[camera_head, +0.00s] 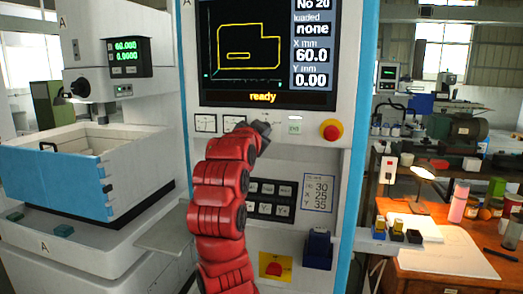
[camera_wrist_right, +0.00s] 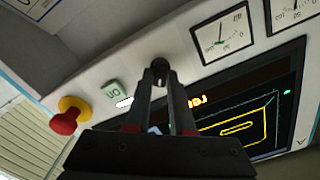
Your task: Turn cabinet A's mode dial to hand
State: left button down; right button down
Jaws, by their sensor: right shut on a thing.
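Cabinet A (camera_head: 345,150) stands in the middle of the head view, a white and blue console with a screen. My right gripper (camera_head: 263,128) reaches its panel just below the screen, and my red arm covers part of the panel. In the right wrist view the fingertips of my right gripper (camera_wrist_right: 160,75) are closed around the small dark mode dial (camera_wrist_right: 159,64). The dial is mostly hidden by the fingers, and I cannot read its setting or its marks. My left gripper is in neither view.
Right of the dial are a green ON button (camera_head: 294,127) and a red emergency stop on a yellow base (camera_head: 331,130). Two gauges (camera_wrist_right: 222,32) sit on the dial's other side. The screen (camera_head: 265,50) reads "ready". A wooden bench (camera_head: 430,262) with a lamp stands right.

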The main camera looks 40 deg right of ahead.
jog(key=shift+f+m+b, duration=0.1)
jog(key=shift+m+b, duration=2.45)
jog(key=shift+m, duration=1.05)
jog(key=c, duration=0.8)
grip_release()
jog(key=b+v, duration=0.1)
jog(key=v, duration=1.6)
jog(key=shift+s+a+b, duration=0.15)
jog(key=shift+a+b, duration=0.05)
jog(key=shift+b, duration=0.1)
